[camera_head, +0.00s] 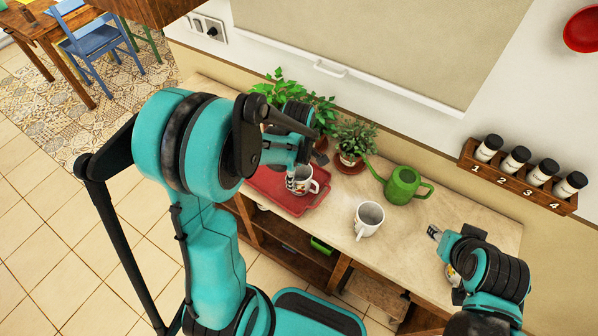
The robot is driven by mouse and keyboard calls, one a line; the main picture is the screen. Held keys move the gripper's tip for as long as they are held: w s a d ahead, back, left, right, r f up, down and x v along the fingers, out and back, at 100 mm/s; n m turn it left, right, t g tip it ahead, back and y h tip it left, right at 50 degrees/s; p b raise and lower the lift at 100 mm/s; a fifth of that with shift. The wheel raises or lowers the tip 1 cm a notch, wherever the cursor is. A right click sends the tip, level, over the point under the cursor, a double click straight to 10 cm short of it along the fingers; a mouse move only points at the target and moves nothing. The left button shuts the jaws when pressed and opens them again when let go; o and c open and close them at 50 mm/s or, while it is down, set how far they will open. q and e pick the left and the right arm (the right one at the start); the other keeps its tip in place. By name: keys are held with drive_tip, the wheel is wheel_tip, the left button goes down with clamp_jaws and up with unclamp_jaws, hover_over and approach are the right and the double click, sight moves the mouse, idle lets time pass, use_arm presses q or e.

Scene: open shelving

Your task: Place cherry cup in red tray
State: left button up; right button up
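The cherry cup (307,186), a white mug with red marks, is at the right part of the red tray (270,190) on the counter. It looks upright; its base is hard to see. My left gripper (304,170) is right above and beside the cup. One finger shows at the cup's left side and a dark fingertip shows apart from it, above the rim, so it looks open. The arm hides part of the tray. My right gripper (440,245) is over the counter's right end, away from the cup; its finger opening is not clear.
A plain white mug (369,218) stands mid-counter. A green watering can (403,186) and potted plants (354,139) stand along the back. A numbered wooden rack (518,174) with jars is on the wall. Bare counter lies between the white mug and my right gripper.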

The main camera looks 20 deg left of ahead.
use_arm(q)
drive_tip(key=shift+r, duration=0.1)
drive_tip(key=shift+r, duration=0.3)
wheel_tip(320, 180, up, 11)
drive_tip(key=p, duration=0.4)
drive_tip(key=s+d+r+m+t, duration=0.2)
drive_tip(key=s+m, duration=0.3)
drive_tip(key=m, duration=0.4)
drive_tip(key=s+d+r+m+t, duration=0.2)
drive_tip(key=s+r+m+t, duration=0.2)
drive_tip(key=m, duration=0.4)
drive_tip(key=shift+s+r+m+t, duration=0.3)
drive_tip(key=shift+s+m+t, duration=0.15)
drive_tip(key=shift+s, duration=0.45)
drive_tip(key=shift+d, duration=0.1)
